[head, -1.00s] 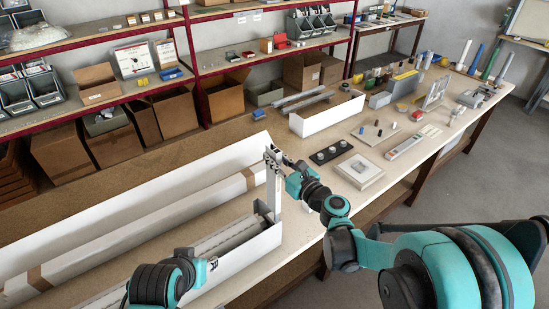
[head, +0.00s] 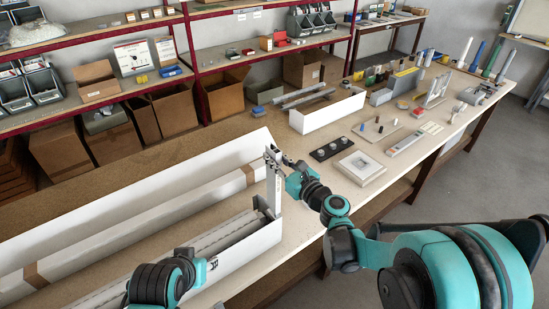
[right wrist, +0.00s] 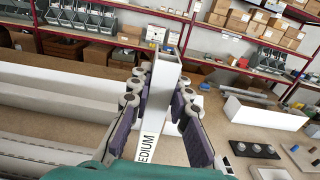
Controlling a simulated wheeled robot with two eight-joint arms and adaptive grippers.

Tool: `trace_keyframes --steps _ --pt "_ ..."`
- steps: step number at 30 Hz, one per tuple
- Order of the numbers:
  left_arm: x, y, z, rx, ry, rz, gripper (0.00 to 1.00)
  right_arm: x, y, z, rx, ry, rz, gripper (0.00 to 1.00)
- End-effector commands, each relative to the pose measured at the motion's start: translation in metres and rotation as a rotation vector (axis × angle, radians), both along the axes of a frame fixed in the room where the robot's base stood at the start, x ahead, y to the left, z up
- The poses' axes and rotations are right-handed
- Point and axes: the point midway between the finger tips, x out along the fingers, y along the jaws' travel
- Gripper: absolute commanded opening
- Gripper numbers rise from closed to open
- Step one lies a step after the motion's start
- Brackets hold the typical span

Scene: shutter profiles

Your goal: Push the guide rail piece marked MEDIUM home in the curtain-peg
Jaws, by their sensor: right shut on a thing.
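My right gripper (head: 275,158) is shut on the guide rail piece (head: 274,190), a pale upright bar. It stands at the right end of the long white open box (head: 245,249); I cannot tell whether its lower end touches anything. In the right wrist view, the piece (right wrist: 163,85) is between the dark finger pads of the gripper (right wrist: 160,100). I cannot make out which thing is the curtain-peg.
Long grey profiles (head: 215,236) lie in the white box. To the right are a black plate with knobs (head: 331,149), a square white frame (head: 360,168) and a peg board (head: 376,129). Shelves stand behind.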

Motion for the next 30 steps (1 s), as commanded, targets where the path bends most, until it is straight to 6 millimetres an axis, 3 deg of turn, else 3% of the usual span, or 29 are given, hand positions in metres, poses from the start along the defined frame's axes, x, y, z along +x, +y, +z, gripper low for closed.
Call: trace_keyframes --steps 29,30 --pt "0.000 0.000 -0.024 0.000 0.000 0.000 0.39 0.000 0.000 -0.025 0.000 0.000 0.000 0.00" --pt "0.000 0.000 -0.024 0.000 0.000 0.000 0.39 0.000 0.000 -0.025 0.000 0.000 0.000 0.26"
